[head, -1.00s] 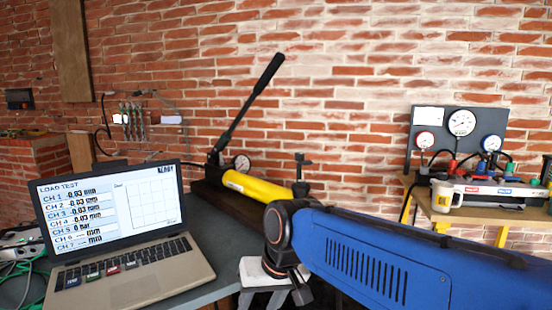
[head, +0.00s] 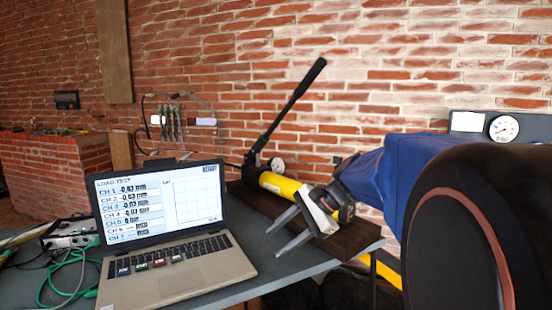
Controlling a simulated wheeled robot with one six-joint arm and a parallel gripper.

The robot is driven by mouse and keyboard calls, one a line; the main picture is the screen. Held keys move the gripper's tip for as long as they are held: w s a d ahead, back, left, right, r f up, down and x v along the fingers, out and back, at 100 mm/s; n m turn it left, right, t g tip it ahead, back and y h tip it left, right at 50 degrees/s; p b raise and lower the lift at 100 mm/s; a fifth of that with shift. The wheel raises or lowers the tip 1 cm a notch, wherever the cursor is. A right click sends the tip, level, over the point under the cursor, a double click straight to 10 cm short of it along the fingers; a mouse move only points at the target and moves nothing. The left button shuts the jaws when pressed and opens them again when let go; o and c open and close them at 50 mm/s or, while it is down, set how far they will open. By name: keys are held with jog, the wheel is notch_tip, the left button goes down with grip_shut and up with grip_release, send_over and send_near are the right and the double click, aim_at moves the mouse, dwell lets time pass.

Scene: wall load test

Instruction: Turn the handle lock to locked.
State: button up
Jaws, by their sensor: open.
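A hand pump with a yellow barrel (head: 271,181) lies on a dark board (head: 350,238) at the right end of the table. Its long black handle (head: 290,112) is raised, slanting up to the right from the pivot block. I cannot make out the handle lock or its position. My gripper (head: 274,244) is open and empty, with its two grey fingers pointing left and down. In the picture it lies in front of the barrel's right part and hides some of it. I cannot tell how far apart they are.
An open laptop (head: 180,268) stands on the table left of my gripper, close to the fingertips. Green cables (head: 68,278) and a grey box lie at far left. A round gauge (head: 503,128) shows at right. A brick wall stands behind the pump.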

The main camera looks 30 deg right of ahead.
jog(key=w+d+r+m+t+y, duration=0.1)
jog(key=w+d+r+m+t, duration=0.3)
jog(key=d, duration=0.5)
jog(key=m+t+h, duration=0.2)
jog(key=m+t, duration=0.5)
jog(key=m, duration=0.4)
send_near(337, 161)
jog(key=d+x, duration=0.1)
jog(key=x, duration=1.3)
jog(key=shift+w+d, duration=0.2)
jog(key=shift+w, duration=0.3)
jog(key=shift+r, duration=0.1)
jog(key=c, duration=1.1)
